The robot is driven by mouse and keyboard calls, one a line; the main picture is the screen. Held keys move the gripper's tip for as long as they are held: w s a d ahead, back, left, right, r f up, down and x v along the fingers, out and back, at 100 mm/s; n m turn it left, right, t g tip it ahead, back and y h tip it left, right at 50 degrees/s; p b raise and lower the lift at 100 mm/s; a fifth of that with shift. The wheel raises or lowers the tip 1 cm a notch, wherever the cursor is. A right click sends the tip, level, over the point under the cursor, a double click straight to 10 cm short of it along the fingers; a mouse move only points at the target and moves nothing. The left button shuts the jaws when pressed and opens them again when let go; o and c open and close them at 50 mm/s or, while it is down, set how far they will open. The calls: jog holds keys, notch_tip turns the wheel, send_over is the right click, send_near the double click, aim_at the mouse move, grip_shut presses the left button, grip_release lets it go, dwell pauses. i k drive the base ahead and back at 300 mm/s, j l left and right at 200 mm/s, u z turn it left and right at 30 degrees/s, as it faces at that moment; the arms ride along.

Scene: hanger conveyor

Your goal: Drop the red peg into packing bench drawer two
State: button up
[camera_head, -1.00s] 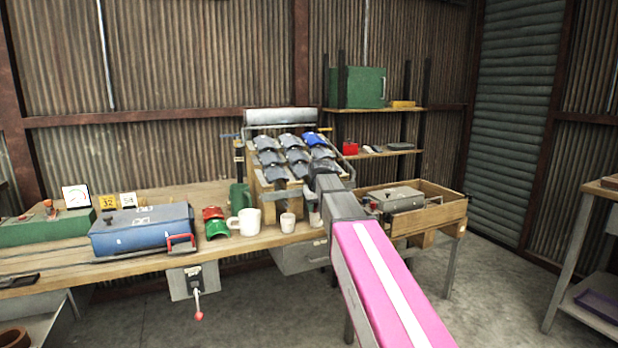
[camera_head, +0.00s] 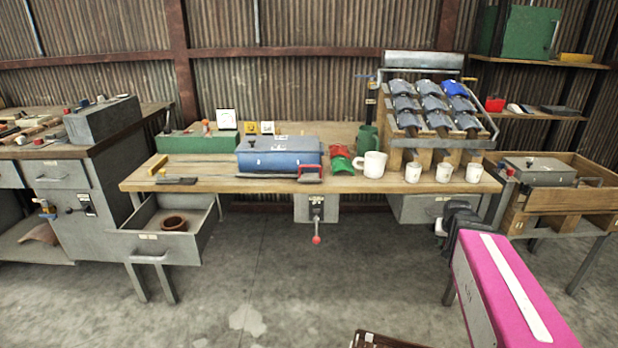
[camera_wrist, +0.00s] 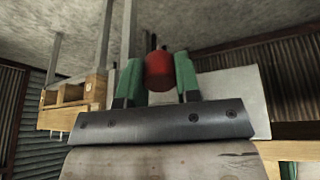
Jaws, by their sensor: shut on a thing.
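In the wrist view a red peg (camera_wrist: 158,71) sits between the green fingers of my gripper (camera_wrist: 160,88), which is shut on it. In the head view my gripper (camera_head: 441,228) is at the right, low in front of the bench; the peg cannot be made out there. The wooden packing bench (camera_head: 215,172) has an open grey drawer (camera_head: 157,246) at its left end, holding a brown ring-shaped pot (camera_head: 174,222). A closed grey drawer (camera_head: 415,210) hangs under the right end, behind my gripper. I cannot read which is drawer two.
A blue box (camera_head: 278,158), green and red caps, a white mug (camera_head: 371,164) and small cups stand on the bench. A lever box (camera_head: 316,208) with a red knob hangs from its front. Floor before the bench is mostly clear; a dark crate (camera_head: 380,340) shows at the bottom edge.

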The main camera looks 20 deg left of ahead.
aim_at(179, 230)
jog(key=k+j, duration=0.2)
jog(key=j, duration=0.2)
jog(key=k+j, duration=0.25)
jog(key=j, duration=0.15)
jog(key=k+j, duration=0.2)
jog(key=j, duration=0.2)
jog(key=k+j, duration=0.25)
jog(key=j, duration=0.2)
jog(key=k+j, duration=0.2)
jog(key=j, duration=0.2)
jog(key=k+j, duration=0.2)
jog(key=j, duration=0.2)
jog(key=k+j, duration=0.25)
jog(key=j, duration=0.15)
jog(key=k+j, duration=0.2)
jog(key=j, duration=0.2)
jog(key=u, duration=0.05)
